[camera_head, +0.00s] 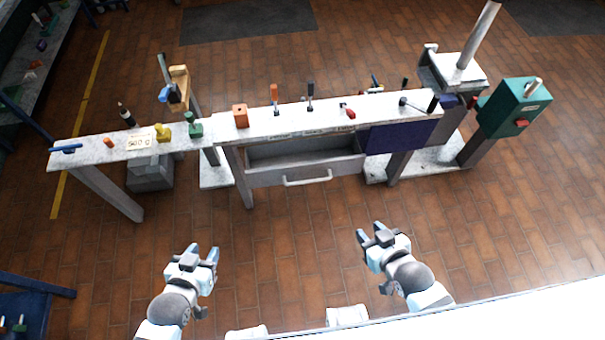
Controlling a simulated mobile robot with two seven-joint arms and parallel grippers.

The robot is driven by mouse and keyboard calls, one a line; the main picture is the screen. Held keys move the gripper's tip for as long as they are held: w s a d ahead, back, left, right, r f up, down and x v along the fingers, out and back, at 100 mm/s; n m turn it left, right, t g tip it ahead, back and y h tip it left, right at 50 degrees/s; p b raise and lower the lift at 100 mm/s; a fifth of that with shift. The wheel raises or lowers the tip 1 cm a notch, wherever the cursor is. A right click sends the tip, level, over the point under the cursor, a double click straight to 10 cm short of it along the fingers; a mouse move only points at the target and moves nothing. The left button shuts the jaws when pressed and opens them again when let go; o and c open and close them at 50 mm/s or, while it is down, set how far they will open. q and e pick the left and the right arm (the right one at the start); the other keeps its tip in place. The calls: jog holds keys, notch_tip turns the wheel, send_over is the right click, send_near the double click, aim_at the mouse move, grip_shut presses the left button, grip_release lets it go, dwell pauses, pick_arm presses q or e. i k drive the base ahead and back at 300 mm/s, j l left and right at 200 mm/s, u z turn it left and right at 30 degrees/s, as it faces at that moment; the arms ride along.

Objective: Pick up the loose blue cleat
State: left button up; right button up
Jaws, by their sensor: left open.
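A long, low blue piece (66,149), which may be the loose cleat, lies at the left end of the narrow bench top. Another blue piece (171,94) is at the wooden block behind the bench; I cannot tell whether it is fixed there. My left gripper (204,252) is open and empty, in front of the bench and well apart from both blue pieces. My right gripper (370,231) looks open and empty, in front of the drawer and apart from everything.
The bench top (280,118) carries an orange block (240,116), a yellow piece (163,131), a green piece (195,128) and upright tools. An open drawer (305,171) juts toward me. A green box (514,107) stands right. The floor between grippers and bench is clear.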

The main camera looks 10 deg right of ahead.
aim_at(69, 149)
jog(key=u, duration=1.45)
jog(key=i+j+u, duration=0.25)
jog(key=i+j, duration=1.2)
jog(key=i, duration=0.05)
